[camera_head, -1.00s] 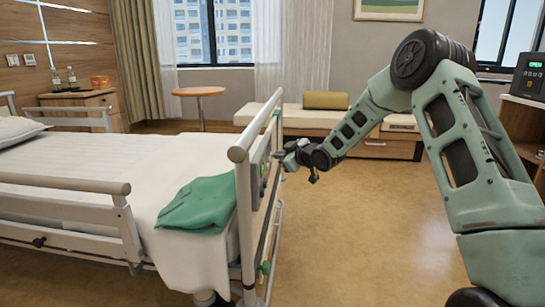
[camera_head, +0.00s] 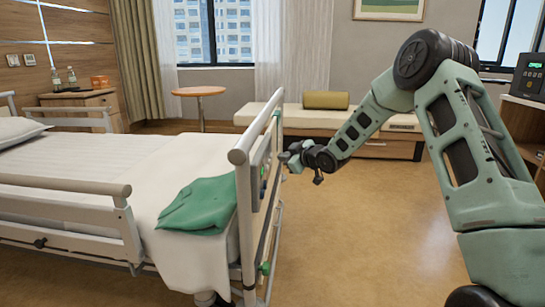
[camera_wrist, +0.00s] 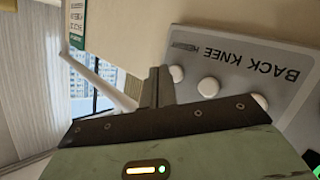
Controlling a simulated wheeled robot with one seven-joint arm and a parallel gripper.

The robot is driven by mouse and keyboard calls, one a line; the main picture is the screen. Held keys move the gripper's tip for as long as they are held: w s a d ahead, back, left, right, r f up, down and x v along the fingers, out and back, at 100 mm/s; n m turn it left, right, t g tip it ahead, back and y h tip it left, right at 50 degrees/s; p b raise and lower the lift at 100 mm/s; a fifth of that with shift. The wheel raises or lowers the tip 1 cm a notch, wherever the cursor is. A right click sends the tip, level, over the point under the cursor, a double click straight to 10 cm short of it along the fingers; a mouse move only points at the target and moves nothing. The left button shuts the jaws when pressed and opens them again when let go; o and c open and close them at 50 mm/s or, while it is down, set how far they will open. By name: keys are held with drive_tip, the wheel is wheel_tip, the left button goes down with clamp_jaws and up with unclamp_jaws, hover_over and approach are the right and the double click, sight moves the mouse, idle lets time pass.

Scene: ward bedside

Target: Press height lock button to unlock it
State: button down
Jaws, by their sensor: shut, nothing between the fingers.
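The bed's control panel (camera_head: 262,165) is on the outer face of the footboard (camera_head: 247,195). In the wrist view the grey panel (camera_wrist: 235,65) appears upside down, with the words BACK and KNEE and several round white buttons (camera_wrist: 208,87). I cannot tell which control is the height lock button; no label for it is readable. My gripper (camera_head: 284,158) is shut and empty beside the panel. In the wrist view its closed fingers (camera_wrist: 157,84) point toward the panel's edge, near a white button (camera_wrist: 176,73). I cannot tell whether they touch anything. My gripper's body hides the lower part of the panel.
A green folded cloth (camera_head: 197,205) lies on the bed's foot end (camera_head: 165,160). A side rail (camera_head: 65,183) runs along the near side. A bench (camera_head: 290,118) with a rolled cushion stands behind my arm. The floor (camera_head: 350,240) right of the footboard is clear.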

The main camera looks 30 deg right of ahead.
drive_tip(key=s+d+p, duration=0.1)
drive_tip(key=d, duration=0.1)
drive_tip(key=s+d+p, duration=0.1)
drive_tip(key=s+d, duration=0.1)
drive_tip(key=shift+d, duration=0.1)
idle(0.4)
drive_tip(key=shift+w, duration=0.1)
drive_tip(key=s+d+r+p, duration=0.2)
drive_tip(key=s+d+p, duration=0.2)
drive_tip(key=d+p, duration=0.1)
drive_tip(key=shift+s+d, duration=0.25)
drive_tip(key=shift+d, duration=0.55)
